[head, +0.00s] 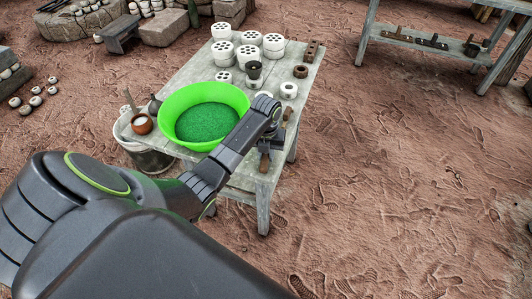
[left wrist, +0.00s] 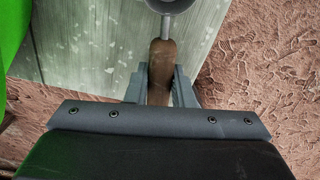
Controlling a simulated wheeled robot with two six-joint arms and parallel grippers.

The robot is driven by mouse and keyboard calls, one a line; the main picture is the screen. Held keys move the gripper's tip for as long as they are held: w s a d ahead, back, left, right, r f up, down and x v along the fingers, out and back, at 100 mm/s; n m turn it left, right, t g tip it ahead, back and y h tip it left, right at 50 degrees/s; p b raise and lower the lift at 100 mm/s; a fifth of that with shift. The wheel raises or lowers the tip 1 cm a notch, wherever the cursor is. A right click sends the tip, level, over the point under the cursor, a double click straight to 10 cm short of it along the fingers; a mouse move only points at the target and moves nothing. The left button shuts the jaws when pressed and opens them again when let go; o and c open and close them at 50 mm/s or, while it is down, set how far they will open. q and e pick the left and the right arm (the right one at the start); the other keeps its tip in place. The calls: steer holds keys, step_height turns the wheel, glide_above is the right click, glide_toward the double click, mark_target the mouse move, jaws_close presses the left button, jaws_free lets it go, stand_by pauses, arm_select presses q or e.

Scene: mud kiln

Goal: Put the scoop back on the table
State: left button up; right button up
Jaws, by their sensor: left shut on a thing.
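The scoop shows in the left wrist view with a brown handle (left wrist: 162,65) and a grey metal bowl (left wrist: 173,4), partly cut off at the top edge. My left gripper (left wrist: 158,92) is shut on the handle, which lies between its two fingers. In the head view my left gripper (head: 270,147) is at the near right edge of the worn grey-green table (head: 182,82). A brown piece of handle (head: 264,162) shows below it; the bowl is not clear there. I cannot tell whether the scoop touches the table. My right gripper is not in view.
A bright green basin (head: 243,98) of green material stands close left of my gripper. White perforated cylinders (head: 247,54) and a dark cup (head: 254,69) stand farther back. Open reddish ground lies right.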

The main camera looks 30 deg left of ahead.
arm_select(q)
steer(key=shift+f, duration=0.1)
stand_by(0.3)
steer(key=o, duration=1.5)
step_height(320, 180, up, 6)
steer(key=p, duration=0.6)
steer(key=shift+p, duration=0.35)
steer(key=shift+f, duration=0.1)
